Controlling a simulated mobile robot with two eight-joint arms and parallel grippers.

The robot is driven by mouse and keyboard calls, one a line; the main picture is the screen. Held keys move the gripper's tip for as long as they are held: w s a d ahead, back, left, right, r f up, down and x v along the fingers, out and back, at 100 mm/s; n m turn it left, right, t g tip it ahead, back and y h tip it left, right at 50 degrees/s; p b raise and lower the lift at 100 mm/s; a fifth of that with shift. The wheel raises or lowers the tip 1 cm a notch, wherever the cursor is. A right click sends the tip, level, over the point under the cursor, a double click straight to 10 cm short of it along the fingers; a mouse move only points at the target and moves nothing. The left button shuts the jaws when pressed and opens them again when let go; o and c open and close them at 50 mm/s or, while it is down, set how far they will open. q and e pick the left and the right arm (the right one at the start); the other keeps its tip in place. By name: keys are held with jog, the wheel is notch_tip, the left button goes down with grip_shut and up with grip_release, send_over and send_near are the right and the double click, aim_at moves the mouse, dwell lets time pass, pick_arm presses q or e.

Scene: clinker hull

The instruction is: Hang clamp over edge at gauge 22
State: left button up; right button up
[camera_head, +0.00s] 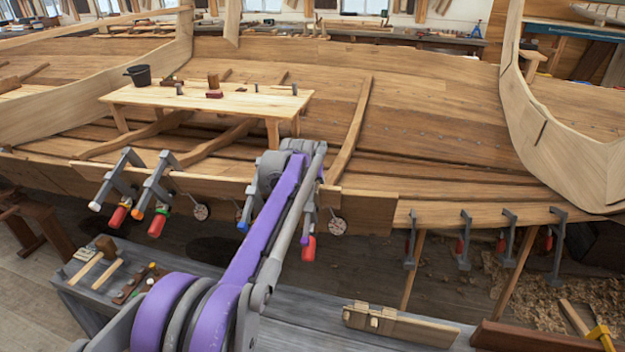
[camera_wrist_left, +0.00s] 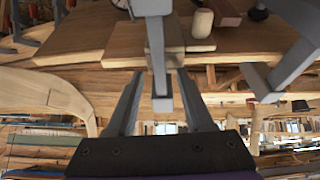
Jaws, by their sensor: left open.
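My left gripper (camera_wrist_left: 160,78) is open in the left wrist view, with one finger on each side of a grey clamp bar (camera_wrist_left: 156,50); I cannot tell whether they touch. In the head view my arm hides the gripper at the hull edge. A clamp with a blue tip (camera_head: 247,210) and a red handle (camera_head: 308,247) show beside the arm. Two clamps, one white-tipped (camera_head: 118,185) and one orange-tipped (camera_head: 155,190), hang on the edge to the left. Round gauges (camera_head: 200,211) (camera_head: 337,227) hang below the edge; their numbers are unreadable. My right gripper is out of view.
Several clamps (camera_head: 464,240) hang on the edge at right. A grey bench (camera_head: 290,312) with tools stands below. A wooden table (camera_head: 235,101) with a black bucket (camera_head: 139,75) stands inside the hull. Another clamp (camera_wrist_left: 285,50) is close to the gripper's right in the wrist view.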

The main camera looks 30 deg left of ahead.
pick_arm(q)
jog(key=v, duration=1)
jog(key=shift+s+r, duration=0.15)
jog(key=shift+s, duration=0.05)
jog(key=s+d+f+m+h, duration=0.1)
jog(key=s+d+f, duration=0.3)
jog(key=s+d, duration=0.25)
jog(key=s+d+f+m, duration=0.1)
jog(key=s+d+f, duration=0.2)
jog(key=s+d, duration=0.35)
jog(key=s+d+f+m+g, duration=0.1)
jog(key=s+d+f, duration=0.1)
jog(key=s+f, duration=0.5)
jog(key=s+d+f+m+g+h+p, duration=0.1)
jog(key=s+d+f, duration=0.2)
jog(key=s+f, duration=0.4)
jog(key=s, duration=0.6)
jog(key=shift+d, duration=0.3)
jog(key=shift+s+r, duration=0.1)
